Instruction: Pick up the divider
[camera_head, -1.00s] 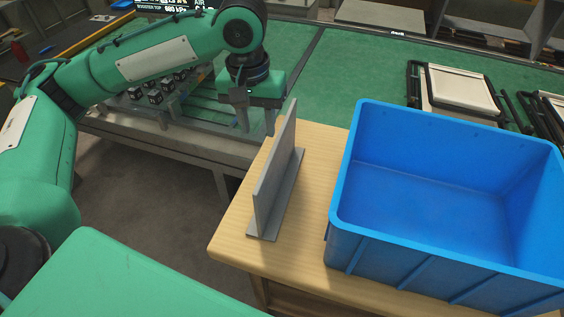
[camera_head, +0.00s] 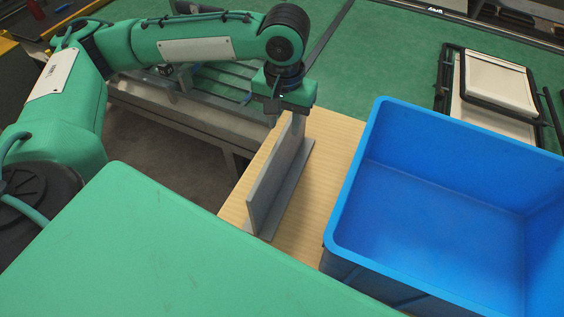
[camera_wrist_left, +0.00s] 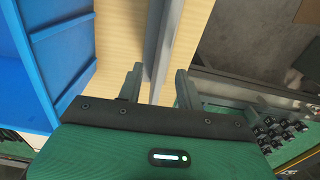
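The divider (camera_head: 272,186) is a grey upright plate on a flat base, standing on the wooden table (camera_head: 326,168) left of the blue bin. My left gripper (camera_head: 285,118) is above the divider's far end, pointing down. In the left wrist view my left gripper (camera_wrist_left: 158,84) is open, with one finger on each side of the divider (camera_wrist_left: 162,45). I cannot tell whether either finger touches it. My right gripper is not in view.
A large blue bin (camera_head: 350,180) stands on the table close to the divider's right; it also shows in the left wrist view (camera_wrist_left: 50,40). Beyond are a green floor (camera_head: 390,60) and a folded lounger frame (camera_head: 490,85). A metal bench (camera_head: 190,115) stands at the left.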

